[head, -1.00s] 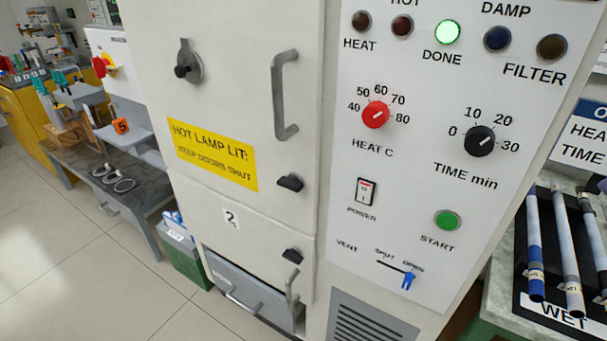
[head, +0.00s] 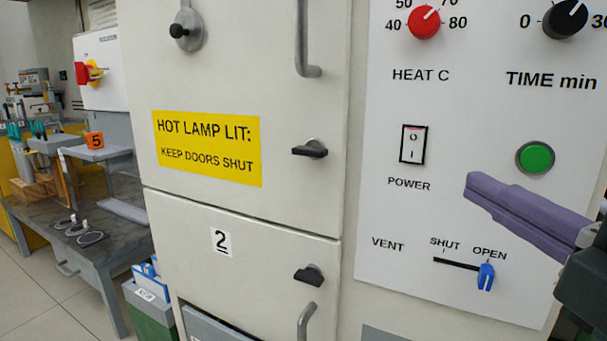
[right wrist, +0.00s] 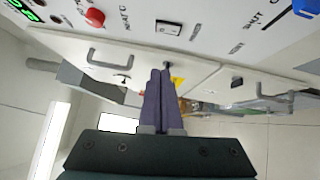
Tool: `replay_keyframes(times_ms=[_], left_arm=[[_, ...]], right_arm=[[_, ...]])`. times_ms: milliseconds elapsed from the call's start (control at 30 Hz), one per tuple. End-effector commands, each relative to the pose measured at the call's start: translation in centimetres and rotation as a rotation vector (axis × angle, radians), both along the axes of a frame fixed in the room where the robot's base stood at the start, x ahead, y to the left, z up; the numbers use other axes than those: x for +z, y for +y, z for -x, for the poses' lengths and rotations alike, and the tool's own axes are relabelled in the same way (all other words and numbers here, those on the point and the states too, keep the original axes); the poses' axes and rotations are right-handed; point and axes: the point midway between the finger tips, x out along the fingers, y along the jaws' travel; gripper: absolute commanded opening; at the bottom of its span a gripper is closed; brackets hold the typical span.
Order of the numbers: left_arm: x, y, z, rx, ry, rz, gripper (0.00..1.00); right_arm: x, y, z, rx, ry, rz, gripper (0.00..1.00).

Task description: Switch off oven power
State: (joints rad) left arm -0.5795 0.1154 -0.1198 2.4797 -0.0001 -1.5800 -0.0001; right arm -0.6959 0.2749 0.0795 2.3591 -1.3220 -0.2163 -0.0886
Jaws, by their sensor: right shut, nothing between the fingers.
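The oven's power switch (head: 412,144) is a white rocker in a black frame, marked 0 and I, on the white control panel (head: 385,270). It also shows in the right wrist view (right wrist: 169,27), ahead of the fingers. My right gripper (head: 470,187) comes in from the right in the head view, its purple fingers shut and empty. The fingertips are right of and below the switch, apart from it. In the right wrist view the shut fingers (right wrist: 160,75) point toward the panel. My left gripper is not in view.
Near the switch are the green start button (head: 537,157), the red heat knob (head: 424,22), the black time knob (head: 565,18) and the blue vent slider (head: 486,276). Door latches (head: 310,149) stick out left of the panel. A bench (head: 100,255) stands at the left.

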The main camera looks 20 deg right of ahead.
Motion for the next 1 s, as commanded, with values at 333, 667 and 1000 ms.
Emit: replay_keyframes(times_ms=[333,667,1000], left_arm=[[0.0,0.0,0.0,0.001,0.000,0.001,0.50],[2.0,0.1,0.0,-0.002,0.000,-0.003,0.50],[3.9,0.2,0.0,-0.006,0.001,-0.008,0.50]], right_arm=[[0.0,0.1,0.0,0.004,0.000,0.004,0.00],[0.8,-0.2,-3.3,0.003,-0.003,0.006,0.00],[1.2,-0.7,-9.9,0.002,-0.003,0.004,0.00]])
